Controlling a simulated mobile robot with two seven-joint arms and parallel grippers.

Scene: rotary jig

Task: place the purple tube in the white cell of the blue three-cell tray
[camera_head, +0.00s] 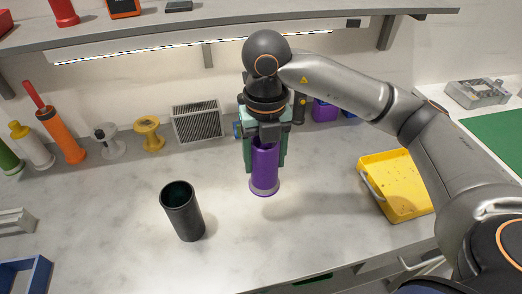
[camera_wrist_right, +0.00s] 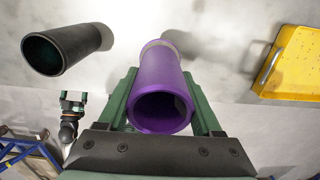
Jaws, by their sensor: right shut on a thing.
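The purple tube (camera_head: 264,165) is upright, with a pale ring at its lower end, over the middle of the counter. My right gripper (camera_head: 265,147) is shut on its upper part from above. In the right wrist view the tube (camera_wrist_right: 160,100) sits between the green fingers (camera_wrist_right: 162,108), its open mouth toward the camera. I cannot tell whether its lower end touches the counter. A blue tray edge (camera_head: 40,275) shows at the bottom left of the head view, cut off; its white cell is not visible. A small gripper (camera_wrist_right: 73,100), likely my left, shows in the wrist view, its opening unclear.
A black open cylinder (camera_head: 190,218) stands left of the purple tube. A yellow tray (camera_head: 408,215) lies to the right. Spools, bottles and a grey vented box (camera_head: 197,123) line the back under a shelf (camera_head: 210,32).

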